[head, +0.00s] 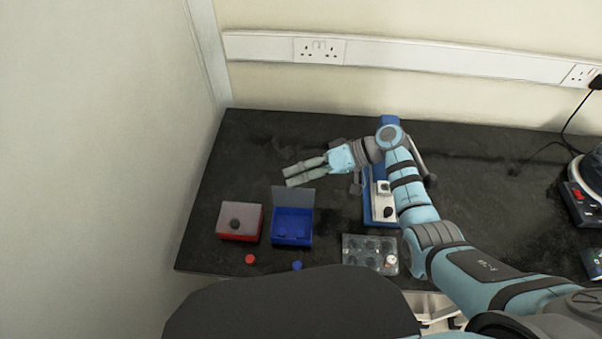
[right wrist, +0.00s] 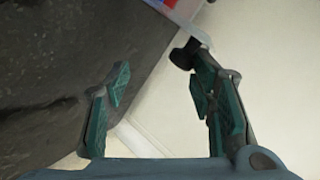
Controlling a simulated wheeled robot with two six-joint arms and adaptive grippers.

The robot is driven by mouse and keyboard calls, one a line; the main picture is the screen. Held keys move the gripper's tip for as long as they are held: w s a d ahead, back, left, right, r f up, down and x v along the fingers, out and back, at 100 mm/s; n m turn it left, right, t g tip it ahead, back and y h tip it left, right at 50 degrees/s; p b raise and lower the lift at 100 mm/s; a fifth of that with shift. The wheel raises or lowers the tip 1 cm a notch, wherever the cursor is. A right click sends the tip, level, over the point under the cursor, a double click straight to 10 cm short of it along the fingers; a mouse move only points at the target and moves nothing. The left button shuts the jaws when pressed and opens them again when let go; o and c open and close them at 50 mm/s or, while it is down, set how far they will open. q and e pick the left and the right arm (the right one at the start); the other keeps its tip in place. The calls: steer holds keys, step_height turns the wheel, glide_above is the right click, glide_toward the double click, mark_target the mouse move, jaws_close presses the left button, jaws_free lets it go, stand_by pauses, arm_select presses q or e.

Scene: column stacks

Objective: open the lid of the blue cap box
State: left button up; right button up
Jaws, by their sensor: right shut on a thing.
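The blue cap box (head: 292,243) stands on the dark bench, left of centre in the head view. Its grey translucent lid (head: 293,196) stands raised at the box's back edge, and the blue inside shows. My right gripper (head: 288,176) is just behind the raised lid, its fingers pointing left. In the right wrist view a dark knob (right wrist: 184,54) sits at the tip of one finger of the right gripper (right wrist: 155,85), beside a pale lid edge (right wrist: 186,10). My left gripper is not in view.
A red box (head: 238,238) with a closed knobbed lid stands left of the blue one. A red cap (head: 250,259) and a blue cap (head: 297,265) lie in front. A clear tray (head: 349,259) and a blue stand (head: 368,215) are to the right.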

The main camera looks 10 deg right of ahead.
steer(key=shift+s+d+f, duration=0.15)
steer(key=shift+f, duration=0.1)
step_height(320, 180, up, 10)
steer(key=shift+r, duration=0.25)
stand_by(0.3)
